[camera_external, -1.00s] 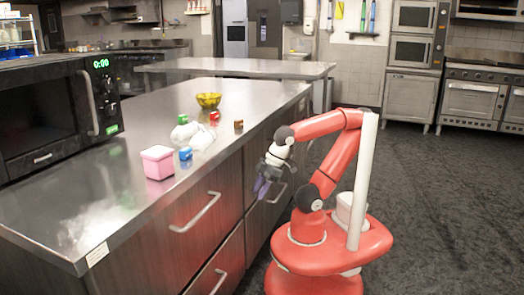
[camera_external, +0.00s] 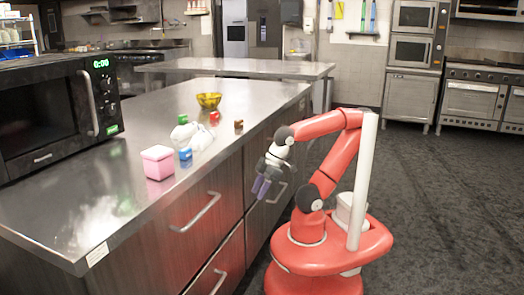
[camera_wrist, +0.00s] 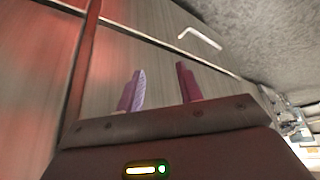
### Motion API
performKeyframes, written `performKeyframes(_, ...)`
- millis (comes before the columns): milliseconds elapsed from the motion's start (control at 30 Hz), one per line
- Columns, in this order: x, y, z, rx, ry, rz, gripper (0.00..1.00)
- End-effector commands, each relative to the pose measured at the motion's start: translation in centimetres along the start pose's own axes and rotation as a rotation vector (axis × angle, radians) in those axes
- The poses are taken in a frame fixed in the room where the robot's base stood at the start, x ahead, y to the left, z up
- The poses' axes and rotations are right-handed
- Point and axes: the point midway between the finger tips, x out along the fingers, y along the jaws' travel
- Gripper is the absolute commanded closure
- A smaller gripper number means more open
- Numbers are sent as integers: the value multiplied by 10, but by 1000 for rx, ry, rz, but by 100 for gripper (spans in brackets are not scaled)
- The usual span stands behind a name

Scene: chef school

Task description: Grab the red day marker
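A small red object (camera_external: 214,117), which looks like the red day marker, sits on the metal counter (camera_external: 110,165) just in front of a yellow bowl. Its details are too small to make out. My gripper (camera_external: 262,188) hangs beside the counter's drawer front, below the counter top, apart from the red object and to its lower right. In the wrist view my gripper (camera_wrist: 160,86) shows two purple fingers spread apart with nothing between them. The red object does not show in the wrist view, which faces the drawer fronts.
On the counter are the yellow bowl (camera_external: 208,100), a brown block (camera_external: 238,124), a green block (camera_external: 182,118), a white object (camera_external: 186,134), a blue block (camera_external: 185,155) and a pink box (camera_external: 158,162). A microwave (camera_external: 60,110) stands at left. Drawer handles (camera_external: 196,213) stick out.

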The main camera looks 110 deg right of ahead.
Motion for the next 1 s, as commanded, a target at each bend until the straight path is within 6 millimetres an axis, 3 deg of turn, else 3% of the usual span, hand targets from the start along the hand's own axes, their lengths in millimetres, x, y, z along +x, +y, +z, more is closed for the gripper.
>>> performKeyframes(67,0,0,0,0,0,0,62)
performKeyframes(233,0,0,0,0,0,0,42)
performKeyframes(467,0,0,0,0,0,0,42)
performKeyframes(567,-10,0,-6,0,4,0,42)
performKeyframes(667,-41,0,-24,0,10,0,42)
performKeyframes(900,-161,0,-88,0,7,0,42)
performKeyframes(1000,-204,0,-111,0,4,0,42)
